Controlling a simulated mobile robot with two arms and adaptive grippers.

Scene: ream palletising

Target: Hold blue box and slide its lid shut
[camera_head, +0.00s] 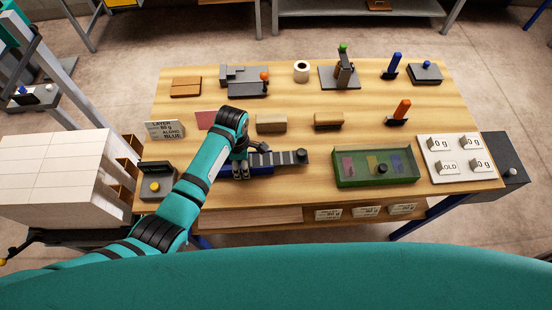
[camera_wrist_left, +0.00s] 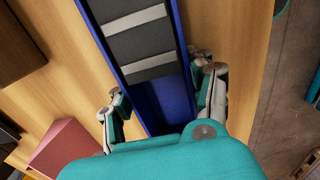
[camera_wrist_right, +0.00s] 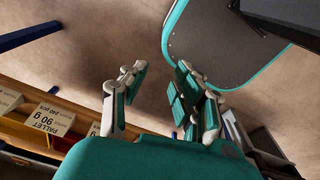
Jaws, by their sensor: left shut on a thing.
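The blue box (camera_head: 262,171) lies near the front middle of the table. Its dark lid with pale cross stripes (camera_head: 280,158) sits toward the right and has a round dark knob (camera_head: 302,155) at its right end. In the left wrist view, the bare blue inside of the box (camera_wrist_left: 164,103) shows at the near end, with the striped lid (camera_wrist_left: 138,35) beyond it. My left gripper (camera_head: 240,170) is shut on the box's left part, with one finger on each side (camera_wrist_left: 160,105). My right gripper (camera_wrist_right: 158,72) is open and empty over the floor, seen only in the right wrist view.
A green tray (camera_head: 342,183) with coloured pieces stands right of the box. A device with a yellow button (camera_head: 156,185) stands to the left. Tan blocks (camera_head: 271,123) lie behind. White label plates (camera_head: 440,170) lie at the right. Bare table separates the lid's knob from the tray.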

